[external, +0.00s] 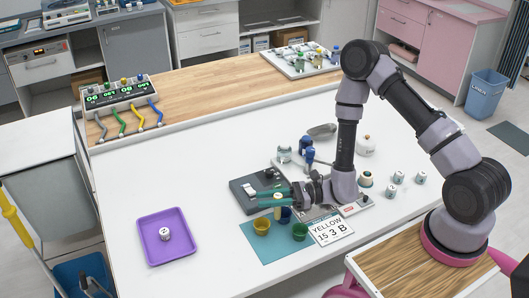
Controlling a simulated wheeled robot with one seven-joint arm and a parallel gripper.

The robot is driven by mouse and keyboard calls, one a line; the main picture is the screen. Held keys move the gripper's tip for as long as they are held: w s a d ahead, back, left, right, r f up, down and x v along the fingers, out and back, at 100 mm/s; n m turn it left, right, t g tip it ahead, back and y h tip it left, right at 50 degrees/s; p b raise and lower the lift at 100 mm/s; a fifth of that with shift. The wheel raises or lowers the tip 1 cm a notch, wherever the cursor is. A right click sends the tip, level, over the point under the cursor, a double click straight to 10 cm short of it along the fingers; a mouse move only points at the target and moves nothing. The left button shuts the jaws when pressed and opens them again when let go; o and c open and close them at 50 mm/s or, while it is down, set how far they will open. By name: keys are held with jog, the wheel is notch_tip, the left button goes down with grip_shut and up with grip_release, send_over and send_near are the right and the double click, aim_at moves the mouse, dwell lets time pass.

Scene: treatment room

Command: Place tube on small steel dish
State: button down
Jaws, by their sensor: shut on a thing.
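My gripper (270,198) reaches left from my arm, low over the front middle of the white table. Its teal fingers are shut on a small pale yellowish tube (278,210), which shows between and below them. The fingers hide part of the tube, and I cannot tell whether its lower end touches anything. A shallow grey metal dish (322,130) lies farther back on the table, beyond my gripper and left of my forearm. It looks like the small steel dish, and I see nothing in it.
Below the gripper are a yellow cup (262,226), a blue cup and a green cup (300,231) on a teal mat (262,248). A purple tray (153,247) holds a small jar. The table's left middle is clear.

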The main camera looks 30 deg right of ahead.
notch_tip(320, 180, up, 8)
jog(key=w+d+f+m+t+h, duration=0.1)
jog(key=w+d+m+t+h, duration=0.15)
jog(key=w+d, duration=0.45)
jog(key=w+d+m+t+h, duration=0.1)
jog(key=w+d+m+t, duration=0.2)
jog(key=w, duration=0.7)
jog(key=w+d+f+m+t+h, duration=0.1)
jog(key=w+d+t+h, duration=0.15)
jog(key=w+d, duration=0.5)
jog(key=w+d+r+m+t+h, duration=0.1)
jog(key=w+d+m+h, duration=0.3)
jog(key=d, duration=0.6)
jog(key=w+d+m+t+h, duration=0.1)
jog(key=w+d+t+h, duration=0.15)
jog(key=w+d, duration=0.55)
jog(key=w+d+r+m+t+h, duration=0.15)
jog(key=w+d+h, duration=0.25)
jog(key=d, duration=0.7)
jog(key=shift+m+g+y, duration=0.25)
jog(key=shift+m+g, duration=0.05)
jog(key=shift+s+a+f, duration=0.1)
jog(key=shift+a+f, duration=0.05)
jog(key=shift+f, duration=3.7)
jog(key=shift+s+a+f, duration=0.1)
jog(key=shift+f, duration=3.75)
jog(key=shift+f, duration=0.1)
